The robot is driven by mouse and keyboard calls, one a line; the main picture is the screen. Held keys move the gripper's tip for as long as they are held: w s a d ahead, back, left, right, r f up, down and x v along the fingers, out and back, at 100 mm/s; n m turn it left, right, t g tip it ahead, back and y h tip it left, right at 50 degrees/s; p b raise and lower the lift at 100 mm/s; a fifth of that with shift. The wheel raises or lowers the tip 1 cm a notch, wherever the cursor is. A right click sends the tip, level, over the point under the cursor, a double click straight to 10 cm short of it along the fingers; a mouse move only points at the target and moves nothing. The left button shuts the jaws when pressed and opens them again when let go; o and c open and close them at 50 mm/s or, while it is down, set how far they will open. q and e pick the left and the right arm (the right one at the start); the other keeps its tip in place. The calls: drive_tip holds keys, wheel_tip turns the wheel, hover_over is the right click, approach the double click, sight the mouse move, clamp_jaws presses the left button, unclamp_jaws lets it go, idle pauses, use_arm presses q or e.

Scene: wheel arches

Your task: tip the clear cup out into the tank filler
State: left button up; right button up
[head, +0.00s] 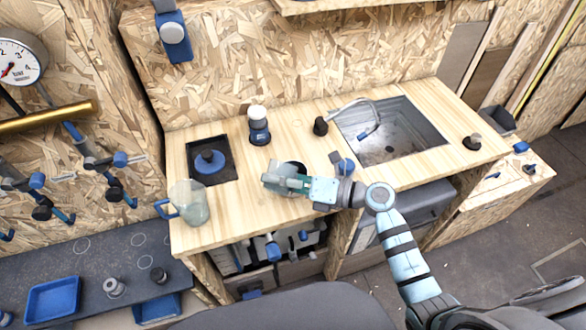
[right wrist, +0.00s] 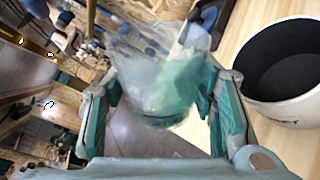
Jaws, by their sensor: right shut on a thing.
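My right gripper (head: 284,180) reaches in over the front of the wooden counter and is shut on a clear cup (right wrist: 160,70). In the right wrist view the cup sits between the two green fingers. Its see-through wall blurs, and I cannot tell what it holds or how far it tilts. A round white vessel with a dark open inside (right wrist: 245,88) stands close to the right of the cup; it looks like the tank filler. My left gripper is out of view.
A clear jug with a blue handle (head: 192,206) stands at the counter's left front corner. Behind it is a dark square with a blue disc (head: 208,162). A dark blue canister (head: 259,130) stands at the back. The sink (head: 405,135) is to the right.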

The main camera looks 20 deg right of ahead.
drive_tip(key=shift+f+m, duration=0.15)
drive_tip(key=shift+m, duration=0.25)
drive_tip(key=shift+r+m+p, duration=0.45)
drive_tip(key=shift+m+p, duration=0.2)
drive_tip(key=shift+m, duration=0.05)
drive_tip(key=shift+w+d+r+m+y+p, duration=0.15)
drive_tip(key=shift+r+m+y+p, duration=0.2)
drive_tip(key=shift+m, duration=0.25)
drive_tip(key=shift+w+d+f+m+y+b, duration=0.3)
drive_tip(key=shift+w+f+m+b, duration=0.2)
drive_tip(key=shift+m, duration=0.4)
drive_tip(key=shift+d+r+m+p, duration=0.1)
drive_tip(key=shift+r+m+p, duration=0.2)
drive_tip(key=shift+m, duration=0.1)
drive_tip(key=shift+m, duration=0.3)
drive_tip(key=shift+r+p, duration=0.15)
drive_tip(key=shift+p, duration=0.2)
